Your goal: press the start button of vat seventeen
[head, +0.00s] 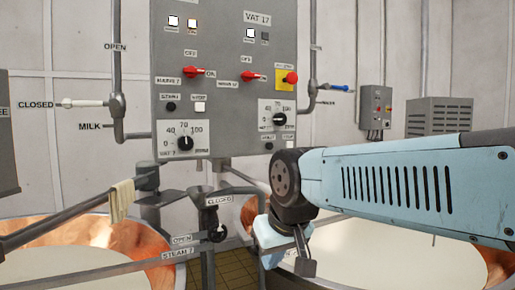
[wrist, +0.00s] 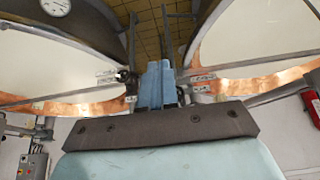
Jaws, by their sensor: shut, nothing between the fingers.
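The grey control panel (head: 225,55) stands upright ahead in the head view, with a VAT 17 label (head: 257,18) at the top of its right half. Under that label are a lit white lamp (head: 250,33), a red switch (head: 247,76), a red mushroom button (head: 291,78) on yellow and a dial (head: 279,119). A black button (head: 268,146) and a pale button (head: 289,144) sit below the dial, close to my arm's outline. Their small labels are too blurred to read. My gripper (head: 304,262) is shut and empty, pointing down below the panel, apart from it.
The panel's left half has its own black button (head: 170,106), white button (head: 200,106) and dial (head: 185,141). Copper vats stand left (head: 60,232) and right (head: 497,265). Pipes, a valve lever (head: 218,200) and a cloth (head: 122,200) are below the panel.

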